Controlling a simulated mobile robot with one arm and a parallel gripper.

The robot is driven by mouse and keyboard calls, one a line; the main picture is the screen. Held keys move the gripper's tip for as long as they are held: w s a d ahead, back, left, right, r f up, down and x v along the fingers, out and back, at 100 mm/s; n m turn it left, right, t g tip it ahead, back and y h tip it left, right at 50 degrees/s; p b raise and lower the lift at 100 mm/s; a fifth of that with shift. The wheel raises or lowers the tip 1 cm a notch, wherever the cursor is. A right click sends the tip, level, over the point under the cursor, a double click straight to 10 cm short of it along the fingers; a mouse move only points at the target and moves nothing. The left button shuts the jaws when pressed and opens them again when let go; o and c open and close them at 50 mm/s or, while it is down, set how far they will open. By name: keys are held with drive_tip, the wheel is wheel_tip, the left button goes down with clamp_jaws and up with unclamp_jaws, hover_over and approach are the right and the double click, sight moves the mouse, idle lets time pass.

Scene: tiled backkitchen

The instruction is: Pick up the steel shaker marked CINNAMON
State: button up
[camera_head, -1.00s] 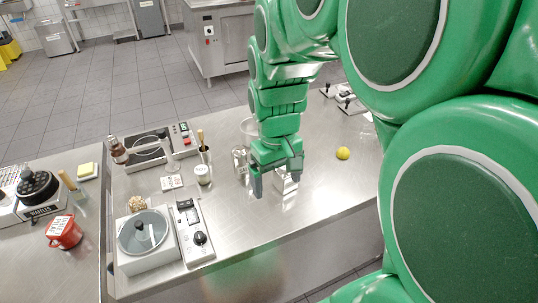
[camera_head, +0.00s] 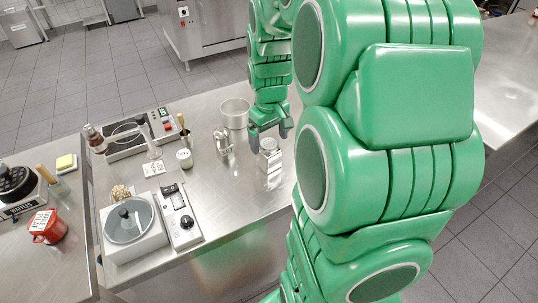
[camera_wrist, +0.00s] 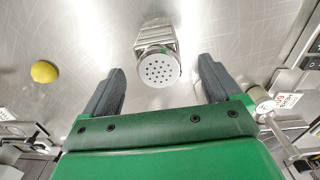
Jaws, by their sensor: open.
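A small steel shaker (camera_head: 271,158) with a perforated round top stands upright on the steel counter (camera_head: 215,195). In the wrist view the shaker (camera_wrist: 158,62) is seen from its top end, between the two finger lines. No CINNAMON marking is readable on it. My gripper (camera_head: 268,136) is open and empty, fingers pointing down, just behind and above the shaker in the head view. In the wrist view my gripper (camera_wrist: 162,78) has a dark finger to each side of the shaker's top, with clear gaps. I see no contact.
A metal jug-like item (camera_head: 223,144) and a steel pot (camera_head: 235,112) stand left of the shaker. A lidded cooker (camera_head: 130,222) and control box (camera_head: 180,214) stand further left. A yellow ball (camera_wrist: 44,71) lies apart. Counter in front of the shaker is clear.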

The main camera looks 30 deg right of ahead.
sight(269, 143)
drive_tip(key=shift+w+f, duration=0.15)
drive_tip(key=shift+f, duration=1.15)
drive_tip(key=shift+w+f, duration=0.1)
drive_tip(key=shift+f, duration=1.2)
drive_tip(key=c, duration=1.2)
